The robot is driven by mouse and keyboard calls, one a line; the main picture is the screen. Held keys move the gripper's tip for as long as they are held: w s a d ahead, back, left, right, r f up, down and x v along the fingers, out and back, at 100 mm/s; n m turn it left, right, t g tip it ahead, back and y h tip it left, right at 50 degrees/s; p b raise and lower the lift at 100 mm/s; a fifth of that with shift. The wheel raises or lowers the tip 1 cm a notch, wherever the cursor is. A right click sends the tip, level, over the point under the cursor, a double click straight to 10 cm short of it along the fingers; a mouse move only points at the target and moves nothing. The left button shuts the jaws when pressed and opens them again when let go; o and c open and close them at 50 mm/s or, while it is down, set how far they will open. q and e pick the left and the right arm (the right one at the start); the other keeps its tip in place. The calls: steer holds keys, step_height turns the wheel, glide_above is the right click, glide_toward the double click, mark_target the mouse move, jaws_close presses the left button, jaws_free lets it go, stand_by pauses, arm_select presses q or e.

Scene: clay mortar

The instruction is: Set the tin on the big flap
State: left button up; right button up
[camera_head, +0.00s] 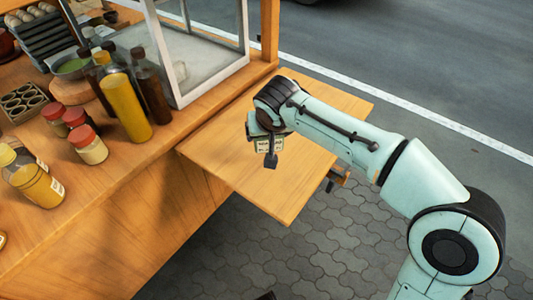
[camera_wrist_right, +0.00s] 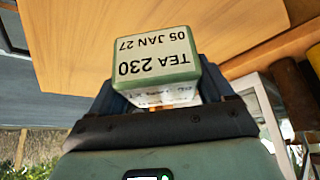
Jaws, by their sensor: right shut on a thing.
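The tin (camera_wrist_right: 155,58) is a small pale green box whose label reads "TEA 230" and "05 JAN 27" upside down in the right wrist view. It shows partly in the head view (camera_head: 266,144), half hidden by my wrist. My right gripper (camera_head: 270,152) is shut on the tin, above the big flap. The big flap (camera_head: 295,185) is a flat wooden board sticking out from the cart's side. It also fills much of the right wrist view (camera_wrist_right: 240,25). I cannot tell whether the tin touches it. My left gripper is not in view.
A glass case (camera_head: 205,50) stands on the counter beside the flap. A yellow bottle (camera_head: 126,107), red-lidded jars (camera_head: 88,145) and dark bottles (camera_head: 150,88) crowd the counter at left. The visible flap surface around my gripper is bare. Paving (camera_head: 330,245) lies below its edge.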

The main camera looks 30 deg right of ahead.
mark_target(268, 142)
step_height(268, 142, down, 4)
steer(key=shift+r+b, duration=0.25)
steer(key=shift+b, duration=0.15)
step_height(268, 142, down, 4)
steer(key=shift+r+b, duration=0.25)
steer(key=shift+b, duration=0.35)
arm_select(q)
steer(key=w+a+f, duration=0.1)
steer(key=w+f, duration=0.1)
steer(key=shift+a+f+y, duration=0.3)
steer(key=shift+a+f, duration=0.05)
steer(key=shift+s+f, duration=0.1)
arm_select(e)
steer(key=shift+f, duration=0.15)
steer(key=o, duration=1)
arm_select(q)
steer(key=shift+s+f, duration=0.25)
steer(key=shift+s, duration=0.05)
arm_select(e)
steer(key=shift+o, duration=0.2)
